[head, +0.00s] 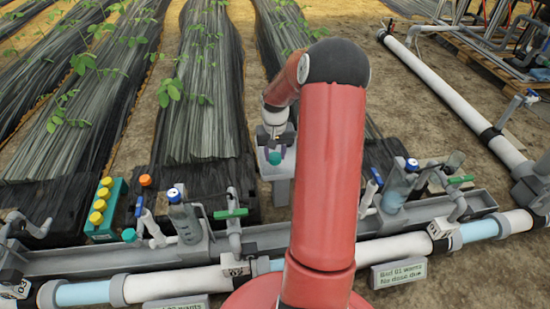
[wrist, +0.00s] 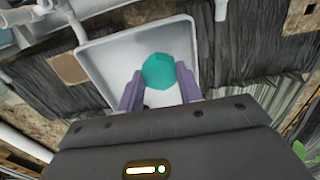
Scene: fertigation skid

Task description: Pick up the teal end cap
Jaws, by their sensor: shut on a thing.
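The teal end cap (wrist: 160,71) is a faceted teal piece between the two purple-grey fingers of my gripper (wrist: 159,80) in the wrist view. The fingers are shut on it from both sides. In the head view the cap (head: 275,158) shows just below my gripper (head: 275,146). It is over a pale grey tray (wrist: 100,65) on a stand, past the pipe row. I cannot tell if the cap touches the tray floor. Another teal piece (head: 129,235) is on a fitting at the left of the pipe row.
A grey trough (head: 100,262) with clear bottles, green-handled valves and white pipes crosses the front. A teal box with yellow caps (head: 104,207) and an orange-topped item (head: 145,181) stand left. A long white pipe (head: 455,105) runs at right. Plant beds lie behind.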

